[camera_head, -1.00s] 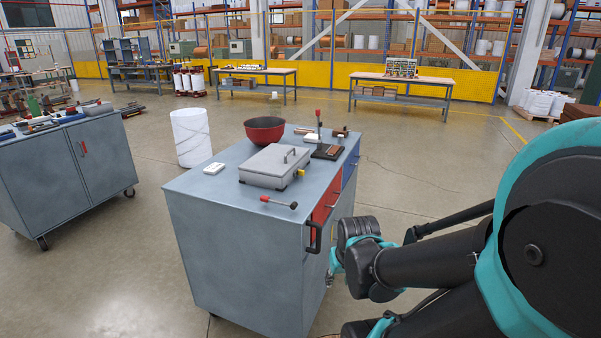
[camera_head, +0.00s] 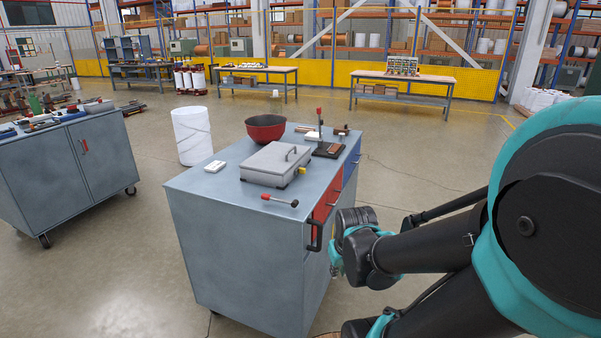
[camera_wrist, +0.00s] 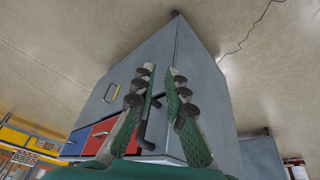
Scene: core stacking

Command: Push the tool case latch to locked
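The grey tool case (camera_head: 272,166) lies flat on the cabinet top, with a handle (camera_head: 292,153) on its closed lid. A small yellow part (camera_head: 302,170) at the case's right front corner looks like the latch; its position is too small to read. In the wrist view my gripper (camera_wrist: 163,71) shows two green fingers with a gap between them and nothing held. It points at the cabinet's side and drawers, and the case is out of that view. In the head view my wrist hangs right of the cabinet, below its top and apart from the case.
The cabinet (camera_head: 240,245) has red and blue drawers and a black handle (camera_head: 314,236) near my wrist.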

